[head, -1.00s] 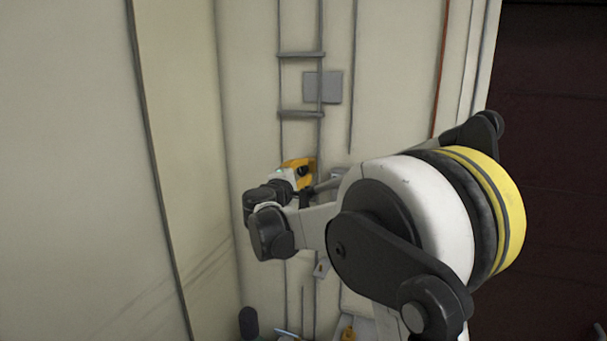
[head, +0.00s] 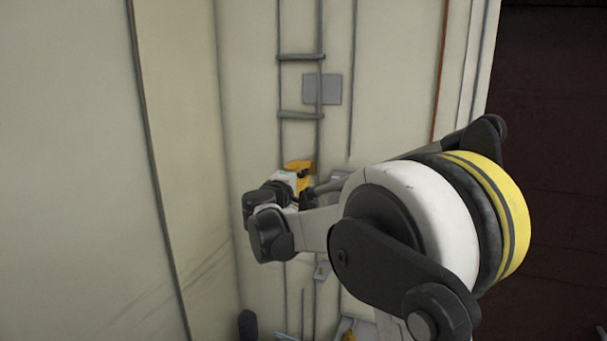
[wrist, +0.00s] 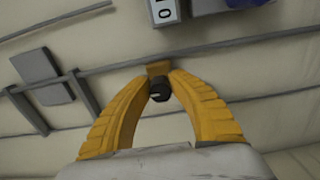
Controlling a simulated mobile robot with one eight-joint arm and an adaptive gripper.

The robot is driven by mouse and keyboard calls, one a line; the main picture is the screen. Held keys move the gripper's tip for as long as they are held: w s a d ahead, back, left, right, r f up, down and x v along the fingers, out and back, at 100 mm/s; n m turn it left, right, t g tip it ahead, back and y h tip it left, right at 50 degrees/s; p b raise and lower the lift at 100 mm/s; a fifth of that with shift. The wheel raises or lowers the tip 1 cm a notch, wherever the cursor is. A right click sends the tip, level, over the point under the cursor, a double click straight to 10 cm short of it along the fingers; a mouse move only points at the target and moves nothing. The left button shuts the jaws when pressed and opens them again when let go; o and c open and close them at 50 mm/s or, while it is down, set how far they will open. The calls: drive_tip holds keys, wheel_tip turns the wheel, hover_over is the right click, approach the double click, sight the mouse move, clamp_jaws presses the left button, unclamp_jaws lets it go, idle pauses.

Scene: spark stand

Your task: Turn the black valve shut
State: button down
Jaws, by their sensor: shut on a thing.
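The black valve (wrist: 159,91) is a small dark knob with a light mark on its face. It shows between the tips of my gripper (wrist: 159,82) in the wrist view, with the two yellow fingers closed on it from both sides. In the head view my gripper (head: 301,175) is at the back wall beside the vertical pipes. There the valve cannot be made out, and my own arm covers part of the area to the right.
Thin pipes (head: 282,140) run up the wall, joined by short crossbars. A flat grey plate (head: 322,89) is fixed above my gripper. A side wall (head: 180,130) stands to the left.

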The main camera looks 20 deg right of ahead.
drive_tip(key=c, duration=1.2)
unclamp_jaws()
drive_tip(key=v, duration=1.2)
